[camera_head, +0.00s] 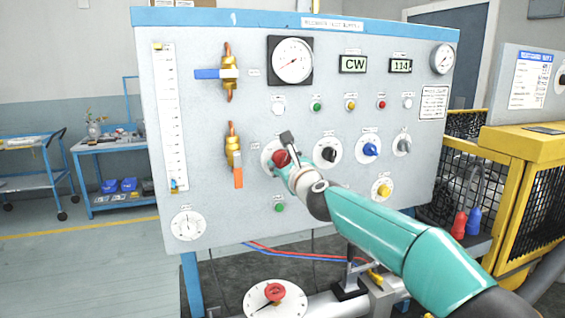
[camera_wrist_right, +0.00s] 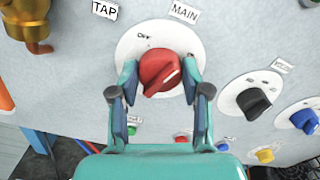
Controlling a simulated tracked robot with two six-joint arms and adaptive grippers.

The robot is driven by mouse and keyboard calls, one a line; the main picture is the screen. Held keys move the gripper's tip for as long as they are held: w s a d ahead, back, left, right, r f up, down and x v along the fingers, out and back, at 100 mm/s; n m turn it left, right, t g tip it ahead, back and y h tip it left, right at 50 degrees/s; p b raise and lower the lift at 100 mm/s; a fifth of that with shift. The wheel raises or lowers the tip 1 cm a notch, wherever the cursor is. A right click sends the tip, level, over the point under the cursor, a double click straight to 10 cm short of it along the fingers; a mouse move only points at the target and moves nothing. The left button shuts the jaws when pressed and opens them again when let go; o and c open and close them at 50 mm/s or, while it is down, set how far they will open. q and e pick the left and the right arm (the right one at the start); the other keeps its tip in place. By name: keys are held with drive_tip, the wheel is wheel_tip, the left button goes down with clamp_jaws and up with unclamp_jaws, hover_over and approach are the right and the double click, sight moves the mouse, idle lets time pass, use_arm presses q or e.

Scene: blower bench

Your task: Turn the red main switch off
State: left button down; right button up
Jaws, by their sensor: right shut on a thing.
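The red main switch (camera_head: 279,158) is a round knob on a white dial on the grey panel (camera_head: 330,220). In the wrist view the knob (camera_wrist_right: 158,66) sits under the MAIN label, with an OFF mark at the dial's upper left. Its pale line slants between lower left and upper right; which end is the pointer, I cannot tell. My right gripper (camera_head: 285,156) has its fingers on both sides of the knob and is shut on it. In the head view it partly hides the knob. My left gripper is not in view.
A brass valve with an orange lever (camera_head: 238,176) is close left of the switch. Black (camera_head: 328,155), blue (camera_head: 370,149) and grey (camera_head: 402,146) knobs stand to its right, a yellow one (camera_head: 381,190) lower right. A green button (camera_head: 279,208) is below.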

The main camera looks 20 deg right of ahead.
drive_tip(key=n, duration=0.3)
drive_tip(key=shift+a+n, duration=0.1)
drive_tip(key=shift+n, duration=0.3)
drive_tip(key=n, duration=0.3)
drive_tip(key=shift+f+n+p, duration=0.15)
drive_tip(key=shift+n+p, duration=0.15)
drive_tip(key=shift+p, duration=0.1)
drive_tip(key=n, duration=0.4)
drive_tip(key=shift+a+f+p, duration=0.1)
drive_tip(key=shift+f+p, duration=0.05)
drive_tip(key=shift+p, duration=0.15)
drive_tip(key=shift+f+n, duration=0.15)
drive_tip(key=shift+n, duration=0.85)
drive_tip(key=shift+a+f, duration=0.1)
drive_tip(key=o, duration=1.2)
drive_tip(key=shift+c, duration=0.2)
drive_tip(key=shift+r, duration=0.2)
drive_tip(key=shift+s, duration=0.1)
